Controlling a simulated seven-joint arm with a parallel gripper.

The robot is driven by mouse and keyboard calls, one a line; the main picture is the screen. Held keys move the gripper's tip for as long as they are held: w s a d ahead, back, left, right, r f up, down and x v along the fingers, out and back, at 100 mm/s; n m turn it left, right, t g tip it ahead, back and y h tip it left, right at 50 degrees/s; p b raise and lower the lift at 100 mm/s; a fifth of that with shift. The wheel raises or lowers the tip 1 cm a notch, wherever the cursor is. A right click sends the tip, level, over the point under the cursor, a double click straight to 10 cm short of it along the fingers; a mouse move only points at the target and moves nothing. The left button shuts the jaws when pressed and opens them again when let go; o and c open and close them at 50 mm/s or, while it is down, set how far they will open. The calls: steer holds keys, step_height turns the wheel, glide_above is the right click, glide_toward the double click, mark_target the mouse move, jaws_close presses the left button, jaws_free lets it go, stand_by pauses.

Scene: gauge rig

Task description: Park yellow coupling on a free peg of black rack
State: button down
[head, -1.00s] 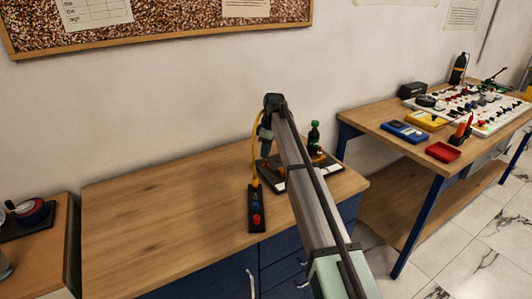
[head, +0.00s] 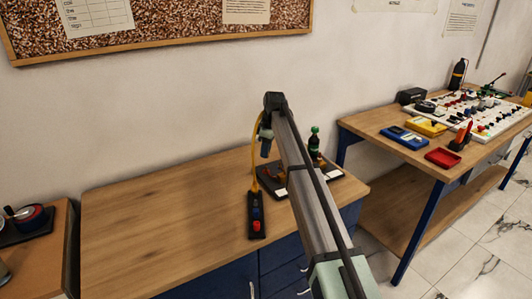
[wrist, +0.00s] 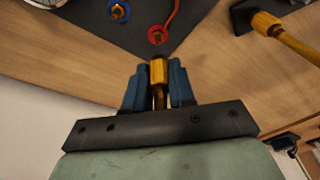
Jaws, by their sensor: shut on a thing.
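My gripper (wrist: 158,68) is shut on the yellow coupling (wrist: 158,76), a brass-gold hex piece between its blue fingers. In the head view my gripper (head: 265,142) hangs above the back of the bench, and the coupling is too small to make out there. A yellow hose (head: 255,150) rises from a black strip (head: 257,230) beside blue and red parts. In the wrist view its gold fitting (wrist: 267,22) sits at that black block. A dark base plate (wrist: 95,22) carries a blue-ringed and a red-ringed fitting. I cannot tell which black part is the rack, and no free peg is distinct.
A green-capped bottle shape (head: 314,142) stands at the dark plate, partly behind my arm. The left of the wooden bench (head: 160,220) is clear. A second table (head: 385,145) with tools stands at right.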

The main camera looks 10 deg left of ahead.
steer(key=shift+r, duration=2.65)
steer(key=shift+s, duration=0.1)
steer(key=s+d, duration=0.1)
steer(key=s, duration=1.8)
steer(key=shift+s+d, duration=0.15)
steer(key=shift+s, duration=0.25)
steer(key=shift+f, duration=0.15)
steer(key=shift+f, duration=4.15)
steer(key=shift+f, duration=1.6)
